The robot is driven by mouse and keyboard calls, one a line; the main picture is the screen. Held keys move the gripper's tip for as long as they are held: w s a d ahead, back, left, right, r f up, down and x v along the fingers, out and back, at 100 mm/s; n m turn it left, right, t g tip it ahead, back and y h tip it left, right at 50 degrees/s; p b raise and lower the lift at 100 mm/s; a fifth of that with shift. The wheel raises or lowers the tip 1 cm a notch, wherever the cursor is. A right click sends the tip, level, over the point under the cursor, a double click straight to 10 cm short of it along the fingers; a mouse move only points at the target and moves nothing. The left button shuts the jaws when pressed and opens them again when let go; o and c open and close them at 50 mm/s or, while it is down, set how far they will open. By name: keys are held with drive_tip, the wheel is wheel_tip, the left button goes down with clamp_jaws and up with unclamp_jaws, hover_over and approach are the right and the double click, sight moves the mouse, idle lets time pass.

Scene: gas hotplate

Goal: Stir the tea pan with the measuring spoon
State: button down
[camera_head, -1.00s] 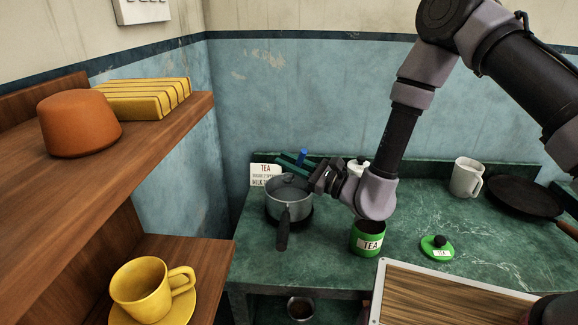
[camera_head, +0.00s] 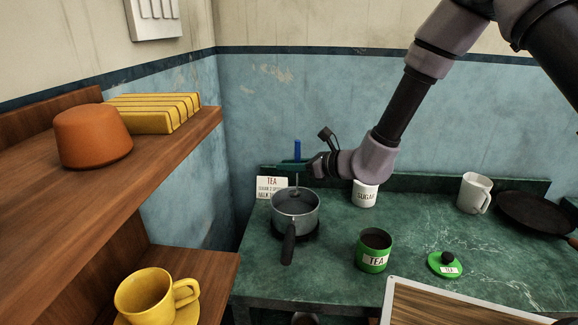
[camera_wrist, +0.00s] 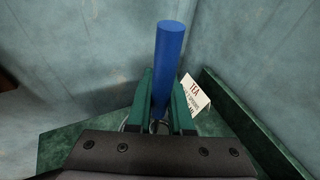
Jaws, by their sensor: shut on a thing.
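The grey tea pan (camera_head: 296,222) stands on a burner at the back left of the green counter, its dark handle pointing toward the front. My gripper (camera_head: 288,167), with green fingers, is above the pan's back side. It is shut on the measuring spoon, whose blue handle (camera_head: 297,150) stands upright above the fingers. In the wrist view the blue handle (camera_wrist: 169,65) rises between the green fingers (camera_wrist: 162,108), which hide most of the pan.
A tea recipe card (camera_head: 272,187) stands behind the pan. A sugar jar (camera_head: 365,194), an open green tea jar (camera_head: 375,250) and its lid (camera_head: 447,264) are to the right. A white mug (camera_head: 474,193) and a frying pan (camera_head: 535,213) stand further right. A wooden shelf (camera_head: 150,157) juts in at left.

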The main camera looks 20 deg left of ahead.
drive_tip(key=shift+r, duration=2.55)
